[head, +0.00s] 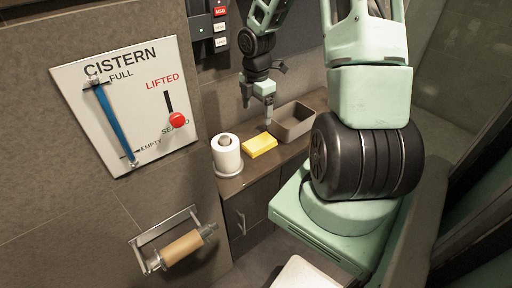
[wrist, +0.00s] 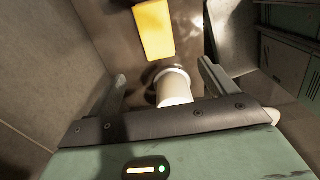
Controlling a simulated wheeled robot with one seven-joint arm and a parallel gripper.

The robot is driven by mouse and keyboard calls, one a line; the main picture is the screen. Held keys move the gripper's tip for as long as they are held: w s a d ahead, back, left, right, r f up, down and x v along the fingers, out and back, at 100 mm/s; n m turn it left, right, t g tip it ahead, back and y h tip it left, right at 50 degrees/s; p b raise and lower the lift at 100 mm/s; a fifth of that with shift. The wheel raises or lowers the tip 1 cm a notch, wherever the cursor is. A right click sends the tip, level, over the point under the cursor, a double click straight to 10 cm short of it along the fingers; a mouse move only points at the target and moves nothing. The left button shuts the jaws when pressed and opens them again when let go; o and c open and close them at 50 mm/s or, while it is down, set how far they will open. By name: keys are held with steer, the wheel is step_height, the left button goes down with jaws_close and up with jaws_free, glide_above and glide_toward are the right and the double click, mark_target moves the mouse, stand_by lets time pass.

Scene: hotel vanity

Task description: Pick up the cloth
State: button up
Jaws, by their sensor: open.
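The cloth (head: 259,146) is a flat yellow folded block on the dark vanity counter, between a white roll and a grey-brown bin. It also shows in the wrist view (wrist: 154,28), at the top, beyond the fingertips. My gripper (head: 257,106) is above the counter, on the far side of the cloth in the head view. Its fingers also show spread apart in the wrist view (wrist: 163,80), and nothing is held between them.
The white roll (head: 227,157) stands upright left of the cloth; it shows between my fingers in the wrist view (wrist: 174,88). The open bin (head: 292,122) is right of the cloth. A wall with a cistern panel (head: 125,105) and a roll holder (head: 180,247) borders the left.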

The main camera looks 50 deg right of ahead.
mark_target(257, 144)
step_height(257, 144, down, 14)
steer(key=b, duration=0.3)
steer(key=shift+w+d+r+b, duration=0.1)
steer(key=shift+r+b, duration=0.05)
steer(key=shift+b, duration=0.15)
steer(key=c, duration=1.2)
step_height(257, 144, up, 10)
steer(key=p, duration=0.3)
steer(key=shift+o, duration=1)
